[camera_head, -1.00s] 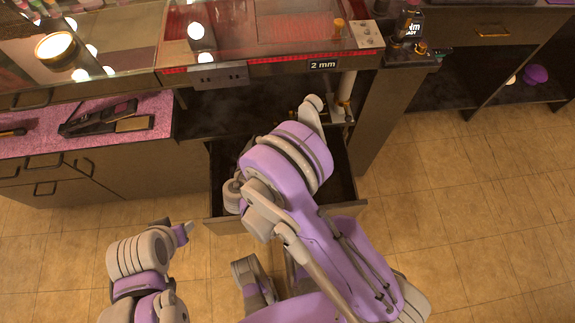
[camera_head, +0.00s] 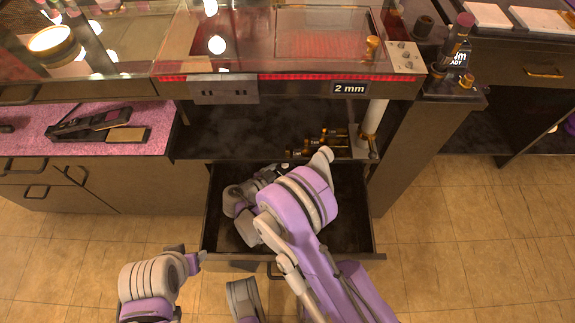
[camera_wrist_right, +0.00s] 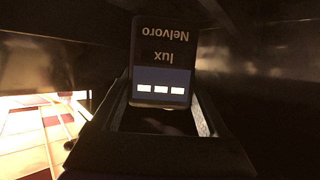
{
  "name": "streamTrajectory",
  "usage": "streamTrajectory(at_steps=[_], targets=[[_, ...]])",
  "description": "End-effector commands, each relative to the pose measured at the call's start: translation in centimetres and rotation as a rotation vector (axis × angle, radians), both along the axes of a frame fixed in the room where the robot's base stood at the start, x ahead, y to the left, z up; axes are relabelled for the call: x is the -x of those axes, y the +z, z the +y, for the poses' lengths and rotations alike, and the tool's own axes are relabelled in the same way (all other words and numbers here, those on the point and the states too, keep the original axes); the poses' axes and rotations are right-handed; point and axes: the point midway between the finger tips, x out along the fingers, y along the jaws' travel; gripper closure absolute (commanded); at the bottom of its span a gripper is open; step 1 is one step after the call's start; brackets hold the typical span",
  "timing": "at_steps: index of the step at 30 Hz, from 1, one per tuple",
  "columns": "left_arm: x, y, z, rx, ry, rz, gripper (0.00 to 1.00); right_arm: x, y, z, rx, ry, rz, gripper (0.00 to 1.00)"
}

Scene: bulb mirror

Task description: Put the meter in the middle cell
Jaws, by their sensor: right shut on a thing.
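The meter (camera_wrist_right: 162,62) is a dark block with upside-down "Nelvoro lux" lettering and a blue panel with white bars. It fills the middle of the right wrist view, and my right gripper (camera_wrist_right: 160,122) is shut on it. In the head view my right arm reaches into the open drawer (camera_head: 212,222) under the counter. The right fingertips and the meter are hidden there behind my arm. The drawer's cells cannot be made out. My left gripper (camera_head: 197,262) is at the lower left, outside the drawer; its jaws are too small to read.
Above the drawer, a dark shelf (camera_head: 235,130) holds several black-and-gold fittings (camera_head: 322,142) at its right. A glass-topped counter with a "2 mm" label (camera_head: 349,88) overhangs it. A pink mat (camera_head: 95,140) with a flat iron (camera_head: 100,130) lies left. The tiled floor (camera_head: 445,225) is clear at right.

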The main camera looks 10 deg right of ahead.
Motion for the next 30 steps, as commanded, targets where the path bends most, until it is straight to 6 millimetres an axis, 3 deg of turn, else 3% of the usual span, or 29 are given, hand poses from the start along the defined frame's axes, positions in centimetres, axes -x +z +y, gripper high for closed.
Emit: streamTrajectory(at_steps=[5,13,25,26,29,30], targets=[[0.0,-0.2,0.0,0.0,0.0,0.001,0.5,-1.0,-0.5,-0.3,0.001,-0.002,0.0,0.88],[-0.2,-1.3,0.0,0.0,0.0,0.003,0.5,-4.1,-2.9,-0.9,0.002,-0.001,0.001,0.88],[-0.3,-1.6,0.0,0.0,0.0,0.003,0.5,-4.4,-3.4,-0.9,0.001,0.0,0.001,0.88],[-0.2,-1.5,0.0,0.0,0.0,0.003,0.5,-4.4,-3.3,-0.9,0.001,0.0,0.001,0.18],[-0.2,-1.5,0.0,0.0,0.0,0.003,0.5,-4.3,-3.3,-0.9,0.001,0.0,0.001,0.0],[-0.2,-1.5,0.0,0.0,0.0,0.003,0.5,-4.3,-3.3,-0.9,0.001,0.0,0.001,0.0]])
